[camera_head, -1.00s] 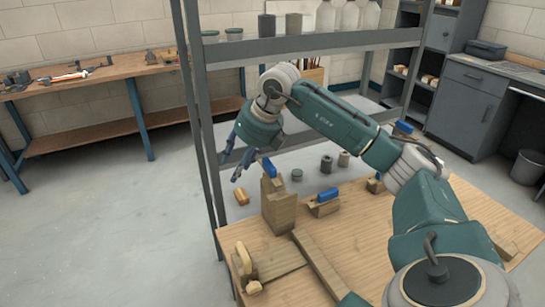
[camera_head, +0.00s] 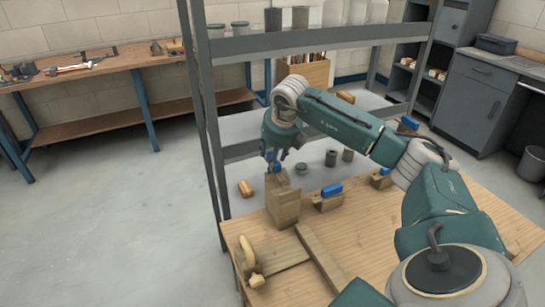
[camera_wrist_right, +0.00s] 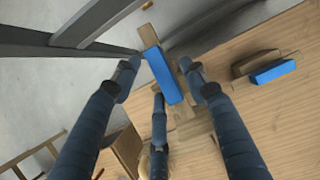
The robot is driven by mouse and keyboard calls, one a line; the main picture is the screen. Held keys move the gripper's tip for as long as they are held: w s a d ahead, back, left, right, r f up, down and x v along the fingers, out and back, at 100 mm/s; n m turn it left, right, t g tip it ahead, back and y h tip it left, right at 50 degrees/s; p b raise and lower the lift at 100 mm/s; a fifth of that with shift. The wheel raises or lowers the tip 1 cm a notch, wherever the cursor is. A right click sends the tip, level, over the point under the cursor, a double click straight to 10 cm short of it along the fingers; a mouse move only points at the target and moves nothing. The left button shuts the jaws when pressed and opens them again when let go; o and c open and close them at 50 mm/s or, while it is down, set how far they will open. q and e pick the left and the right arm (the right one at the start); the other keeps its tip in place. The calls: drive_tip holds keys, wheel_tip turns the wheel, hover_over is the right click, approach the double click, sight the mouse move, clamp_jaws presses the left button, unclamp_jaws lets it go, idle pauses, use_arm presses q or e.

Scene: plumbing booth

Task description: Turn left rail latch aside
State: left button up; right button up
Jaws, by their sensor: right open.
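A blue latch (camera_head: 274,168) sits on top of an upright wooden block (camera_head: 284,205) at the left end of the wooden bench. My right gripper (camera_head: 273,157) is right at this latch, above the block, and partly hides it. In the right wrist view the blue latch (camera_wrist_right: 165,76) lies between the spread fingers of my open right gripper (camera_wrist_right: 157,72). I cannot tell whether a finger touches it. My left gripper is not in view.
More blue-topped wooden pieces (camera_head: 330,196) stand to the right on the bench (camera_head: 375,225). A wooden rail (camera_head: 318,260) and a tan handled piece (camera_head: 248,258) lie at the front left. A grey shelf post (camera_head: 207,130) rises close to the gripper's left.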

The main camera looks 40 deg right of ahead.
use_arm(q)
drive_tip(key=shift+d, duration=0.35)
use_arm(e)
drive_tip(key=shift+f, duration=0.15)
drive_tip(key=shift+c, duration=0.5)
clamp_jaws()
drive_tip(key=shift+w, duration=0.1)
